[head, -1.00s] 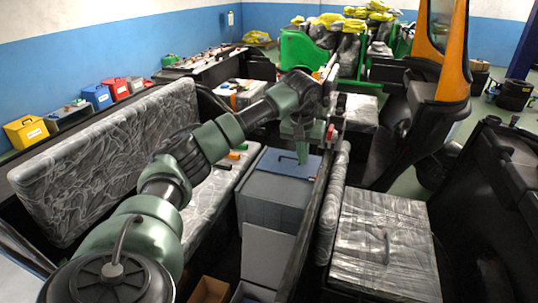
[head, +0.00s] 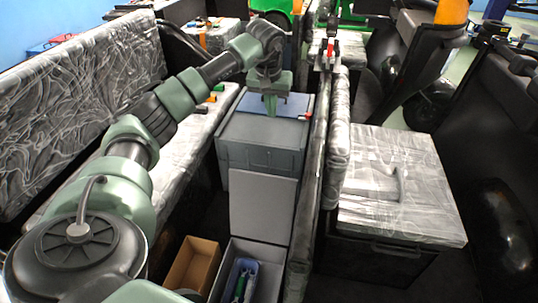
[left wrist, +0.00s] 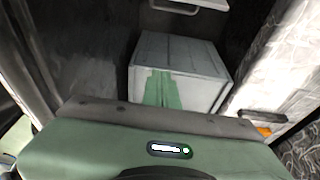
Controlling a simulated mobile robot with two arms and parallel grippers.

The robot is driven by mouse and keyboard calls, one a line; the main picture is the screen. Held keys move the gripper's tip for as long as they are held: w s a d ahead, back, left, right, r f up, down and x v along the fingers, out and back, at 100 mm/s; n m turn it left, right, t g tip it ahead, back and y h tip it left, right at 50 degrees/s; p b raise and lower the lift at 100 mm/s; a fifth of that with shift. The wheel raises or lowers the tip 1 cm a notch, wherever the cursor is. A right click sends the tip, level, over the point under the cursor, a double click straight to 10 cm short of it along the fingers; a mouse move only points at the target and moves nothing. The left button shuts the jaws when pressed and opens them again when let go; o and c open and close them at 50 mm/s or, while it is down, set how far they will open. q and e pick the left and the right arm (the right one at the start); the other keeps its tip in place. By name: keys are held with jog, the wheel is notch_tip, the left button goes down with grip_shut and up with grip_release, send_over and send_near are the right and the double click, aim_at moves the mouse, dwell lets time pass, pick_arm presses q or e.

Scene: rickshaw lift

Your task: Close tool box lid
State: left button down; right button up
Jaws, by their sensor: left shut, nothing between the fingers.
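The tool box (head: 271,282) is an open grey box at the lower middle of the head view. A blue tray (head: 236,273) with small tools sits inside it. Its flat grey lid (head: 262,208) stands raised at the far side, in front of a larger grey case (head: 262,150). My left gripper (head: 270,113) points down over the top of that case, well beyond the raised lid, and is shut and empty. In the left wrist view its green fingers (left wrist: 163,90) show before a grey box (left wrist: 195,55); contact cannot be told. My right gripper is out of view.
A blue flat piece (head: 293,103) lies on the grey case. A cardboard box (head: 193,264) stands left of the tool box. Plastic-wrapped seats flank the narrow space, one at right (head: 390,185). A dark upright divider (head: 318,150) runs close on the right.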

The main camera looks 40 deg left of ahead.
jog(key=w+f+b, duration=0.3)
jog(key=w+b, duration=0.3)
jog(key=b, duration=0.5)
pick_arm(q)
jog(key=s+d+f+b+x, duration=0.1)
jog(key=s+x, duration=0.1)
jog(key=x, duration=1)
jog(key=s+d+b+x, duration=0.1)
jog(key=s+b+x, duration=0.1)
jog(key=x, duration=1)
jog(key=shift+s+d+f, duration=0.1)
jog(key=shift+s+d, duration=0.4)
jog(key=shift+s, duration=0.3)
jog(key=shift+s+d, duration=0.45)
jog(key=shift+s, duration=0.4)
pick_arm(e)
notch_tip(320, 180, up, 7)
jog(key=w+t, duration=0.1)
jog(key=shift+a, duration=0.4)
